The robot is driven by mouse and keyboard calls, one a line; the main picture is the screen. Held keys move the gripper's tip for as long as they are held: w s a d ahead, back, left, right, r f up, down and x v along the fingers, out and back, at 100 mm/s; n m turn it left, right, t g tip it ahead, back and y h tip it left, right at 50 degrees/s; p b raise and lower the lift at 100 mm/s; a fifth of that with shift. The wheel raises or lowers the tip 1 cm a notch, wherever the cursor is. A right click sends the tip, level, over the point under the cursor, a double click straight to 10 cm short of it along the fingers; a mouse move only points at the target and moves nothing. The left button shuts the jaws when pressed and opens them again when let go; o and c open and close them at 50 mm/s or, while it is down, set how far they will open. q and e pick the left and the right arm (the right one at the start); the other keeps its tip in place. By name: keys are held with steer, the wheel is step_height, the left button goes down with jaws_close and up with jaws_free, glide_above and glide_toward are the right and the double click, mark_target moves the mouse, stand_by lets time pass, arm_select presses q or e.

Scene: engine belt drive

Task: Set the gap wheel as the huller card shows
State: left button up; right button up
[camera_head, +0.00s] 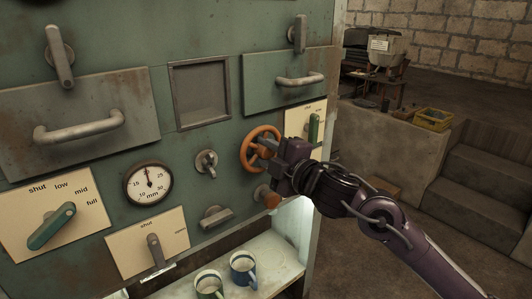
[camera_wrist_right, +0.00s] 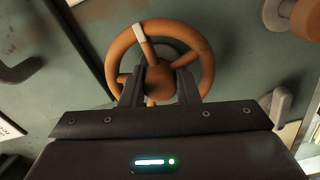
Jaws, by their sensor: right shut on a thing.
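The orange gap wheel (camera_head: 259,149) is on the green machine front, right of centre in the head view. In the right wrist view the wheel (camera_wrist_right: 206,62) fills the upper middle, with a pale mark on its rim at the upper left. My right gripper (camera_head: 272,148) is shut on the wheel's middle, its two fingers on either side of the hub (camera_wrist_right: 160,82). A round gauge marked mm (camera_head: 148,184) sits left of the wheel, its needle pointing about straight up. I cannot make out a huller card. My left gripper is out of view.
A green lever (camera_head: 52,228) is on a plate marked shut, low, mid, full. A grey lever (camera_head: 155,250) is below the gauge. An orange knob (camera_head: 268,196) sits just under the wheel. Two mugs (camera_head: 243,268) stand on the shelf below. Drawer handles (camera_head: 80,127) stick out above.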

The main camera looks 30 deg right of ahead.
mark_target(269, 152)
steer(key=shift+f, duration=0.1)
steer(key=o, duration=0.7)
steer(key=shift+s, duration=0.15)
steer(key=shift+s, duration=0.25)
steer(key=s, duration=0.2)
steer(key=s+b, duration=0.1)
steer(key=s, duration=0.1)
steer(key=shift+d+f, duration=0.1)
steer(key=shift+d, duration=0.1)
steer(key=shift+s+d+r+p, duration=0.1)
steer(key=shift+s+r+p, duration=0.25)
steer(key=shift+s+p, duration=0.2)
steer(key=shift+s+f+p, duration=0.2)
steer(key=shift+s+p, duration=0.75)
steer(key=shift+s, duration=0.05)
